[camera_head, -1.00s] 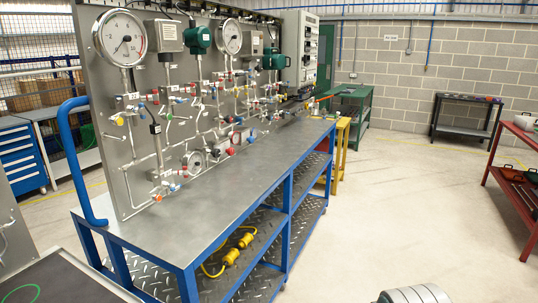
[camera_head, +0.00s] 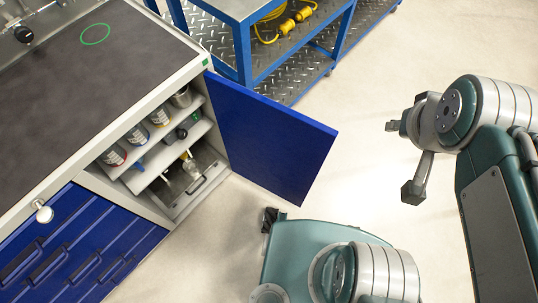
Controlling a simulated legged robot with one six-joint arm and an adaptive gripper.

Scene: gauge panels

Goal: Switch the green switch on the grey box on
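My gripper (camera_head: 406,159) is at the right of the head view, with its two fingers spread apart and nothing between them. It is over the pale floor, apart from the bench and cabinet. I cannot make out a grey box with a green switch for sure. The gauge panel shows only as a sliver at the top left.
A blue cabinet door (camera_head: 262,138) stands open over the floor. Cans (camera_head: 137,134) stand on its shelf. The dark bench top (camera_head: 95,75) bears a green ring. A blue trolley (camera_head: 243,50) with a yellow cable (camera_head: 287,25) is behind. Floor between door and gripper is clear.

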